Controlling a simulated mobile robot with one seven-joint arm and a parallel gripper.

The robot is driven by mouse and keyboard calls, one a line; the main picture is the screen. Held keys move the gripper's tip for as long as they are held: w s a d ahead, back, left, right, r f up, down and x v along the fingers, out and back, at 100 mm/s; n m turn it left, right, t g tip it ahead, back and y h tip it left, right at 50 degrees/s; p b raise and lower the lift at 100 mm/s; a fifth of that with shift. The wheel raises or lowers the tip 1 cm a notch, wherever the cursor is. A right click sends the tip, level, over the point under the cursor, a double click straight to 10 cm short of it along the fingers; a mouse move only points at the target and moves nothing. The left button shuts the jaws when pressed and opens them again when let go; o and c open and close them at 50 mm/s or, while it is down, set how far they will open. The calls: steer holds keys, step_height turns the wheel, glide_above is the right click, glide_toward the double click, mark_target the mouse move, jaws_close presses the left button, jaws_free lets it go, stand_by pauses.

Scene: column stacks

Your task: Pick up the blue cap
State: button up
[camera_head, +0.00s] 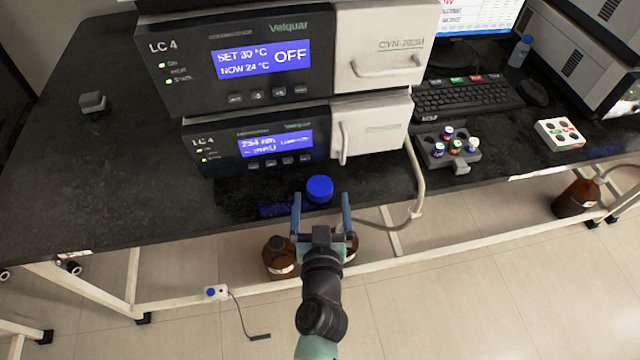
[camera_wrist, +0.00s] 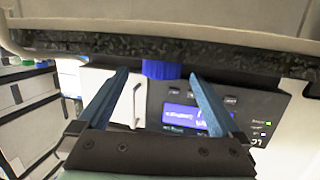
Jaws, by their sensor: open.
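The blue cap (camera_head: 320,189) lies on the black bench top near its front edge, in front of the lower instrument. It also shows in the wrist view (camera_wrist: 161,70), beyond and between my fingertips. My gripper (camera_head: 322,200) is open, with its two blue fingers pointing at the cap. In the head view the fingertips are just short of the cap, one to each side. I cannot tell whether either finger touches it.
Two stacked LC 4 instruments (camera_head: 250,150) stand right behind the cap. A pale hose (camera_head: 418,180) hangs over the bench edge to the right. A grey vial rack (camera_head: 462,158) and a keyboard (camera_head: 465,97) are farther right. Brown bottles (camera_head: 279,258) stand below the bench. The bench left is mostly clear.

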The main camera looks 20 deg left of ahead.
mark_target(320, 185)
steer(key=shift+x, duration=2.35)
steer(key=shift+a+r, duration=0.1)
steer(key=shift+c, duration=0.3)
steer(key=c, duration=1.3)
steer(key=shift+o, duration=0.2)
steer(key=shift+r, duration=0.15)
steer(key=shift+r+p, duration=0.65)
steer(key=shift+p, duration=0.05)
step_height(320, 185, up, 2)
steer(key=shift+r+p, duration=0.25)
steer(key=shift+p, duration=0.7)
steer(key=f+b+v, duration=0.1)
steer(key=b+v, duration=0.1)
steer(key=v, duration=0.7)
steer(key=f+b+v, duration=0.2)
steer(key=v, duration=0.6)
steer(key=shift+s+d+f+b, duration=0.25)
steer(key=shift+s+f+b, duration=0.1)
steer(key=shift+s, duration=0.35)
